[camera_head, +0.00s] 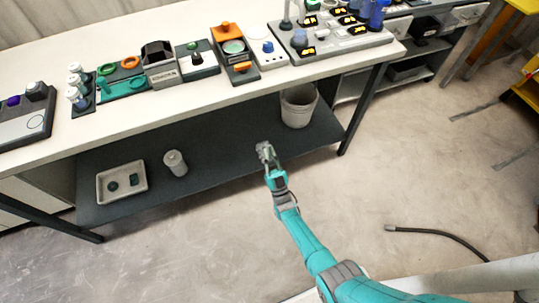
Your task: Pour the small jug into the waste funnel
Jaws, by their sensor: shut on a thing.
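My gripper (264,149) is at the end of my teal arm, over the dark lower shelf and below the bench's front edge. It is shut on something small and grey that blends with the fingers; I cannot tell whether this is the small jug. A grey lidded cylinder (175,163) stands on the lower shelf, left of my gripper and apart from it. I cannot pick out the waste funnel for sure. A pale open bucket (299,106) stands on the shelf, right of and beyond my gripper.
The lower shelf (222,150) also carries a light tray (104,187) with two dark pieces. The white bench top (130,122) overhangs the shelf and holds several devices along it. A black hose (430,231) lies on the floor at right. The floor between is open.

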